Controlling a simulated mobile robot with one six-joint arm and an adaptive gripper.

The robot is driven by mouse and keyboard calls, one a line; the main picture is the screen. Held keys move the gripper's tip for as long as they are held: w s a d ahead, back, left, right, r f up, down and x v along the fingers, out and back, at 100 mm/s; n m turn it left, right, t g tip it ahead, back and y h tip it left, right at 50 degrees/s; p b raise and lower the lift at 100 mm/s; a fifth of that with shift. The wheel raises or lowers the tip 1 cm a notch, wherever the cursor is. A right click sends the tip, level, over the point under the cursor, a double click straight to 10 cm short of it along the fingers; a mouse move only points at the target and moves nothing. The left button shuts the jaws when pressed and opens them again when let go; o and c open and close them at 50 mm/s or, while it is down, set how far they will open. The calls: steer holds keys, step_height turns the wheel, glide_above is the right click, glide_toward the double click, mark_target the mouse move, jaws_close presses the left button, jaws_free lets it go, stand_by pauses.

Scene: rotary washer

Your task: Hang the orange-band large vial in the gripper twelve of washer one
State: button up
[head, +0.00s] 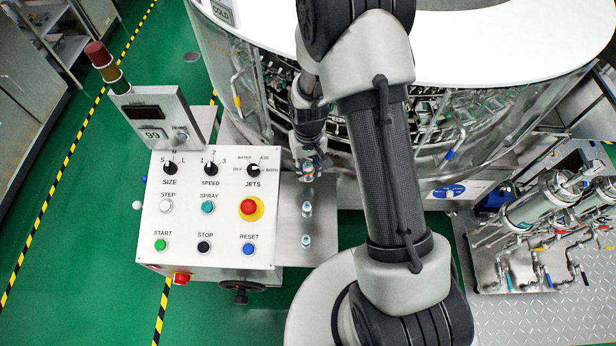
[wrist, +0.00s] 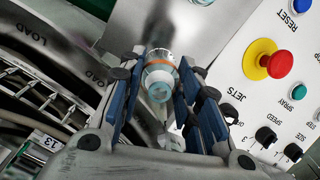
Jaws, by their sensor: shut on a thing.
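My gripper (wrist: 160,92) is shut on a clear vial with an orange band (wrist: 161,72). The vial sits between the blue finger pads, with its pale round end facing the wrist camera. In the head view my gripper (head: 308,168) is low over the metal shelf, between the control panel and the washer. Washer one (head: 450,110) is the large round machine with a white top and a ring of metal grippers behind clear walls. In the wrist view its curved frame (wrist: 45,68) shows "LOAD" marks and a tag reading 13 (wrist: 50,141). I cannot make out gripper twelve.
Two more vials stand on the shelf (head: 290,222), a nearer one (head: 306,240) and a farther one (head: 307,209). The control panel (head: 222,228) with knobs and buttons is close on the left. Pipework and filter housings (head: 545,205) stand on the right.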

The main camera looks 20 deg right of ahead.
mark_target(308, 177)
steer(key=shift+f+b, duration=0.5)
steer(key=shift+f, duration=1.95)
steer(key=shift+f, duration=0.1)
steer(key=shift+f, duration=0.15)
steer(key=o, duration=0.9)
